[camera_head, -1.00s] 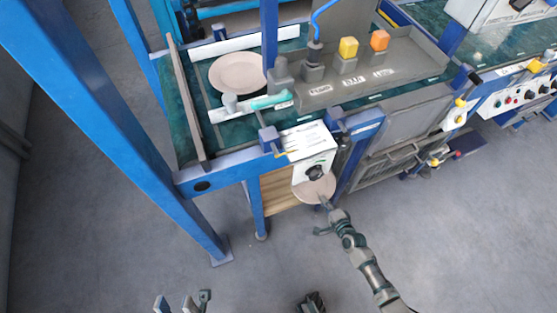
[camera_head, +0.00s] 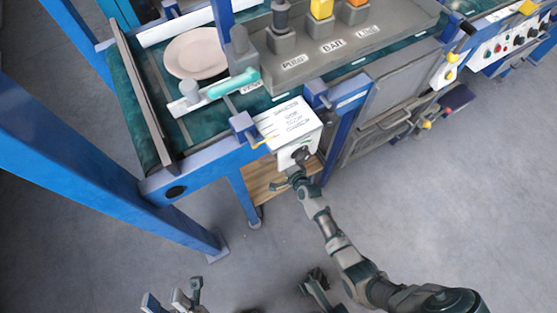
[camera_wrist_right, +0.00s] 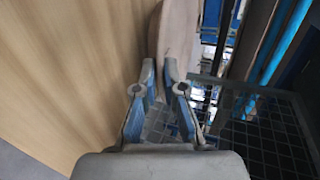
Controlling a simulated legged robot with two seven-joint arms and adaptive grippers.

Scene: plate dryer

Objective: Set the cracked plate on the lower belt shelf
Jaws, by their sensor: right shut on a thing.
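A pale pinkish plate (camera_wrist_right: 176,38) is held edge-on between the fingertips of my right gripper (camera_wrist_right: 160,70), which is shut on it. No crack can be made out on it. In the head view my right arm reaches under the control box, which hides the plate and the fingertips. The wooden lower shelf (camera_head: 262,180) shows below the belt frame. In the right wrist view the wood surface (camera_wrist_right: 70,70) lies left of the plate; whether they touch cannot be told. My left gripper (camera_head: 172,296) is open and empty at the bottom of the head view.
Another pale plate (camera_head: 197,54) lies on the green upper belt (camera_head: 131,95). A white control box (camera_head: 288,128) with a dark knob hangs over the shelf. Blue posts (camera_head: 70,140) stand at the left. A wire grid (camera_wrist_right: 265,135) is right of the gripper. The floor in front is clear.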

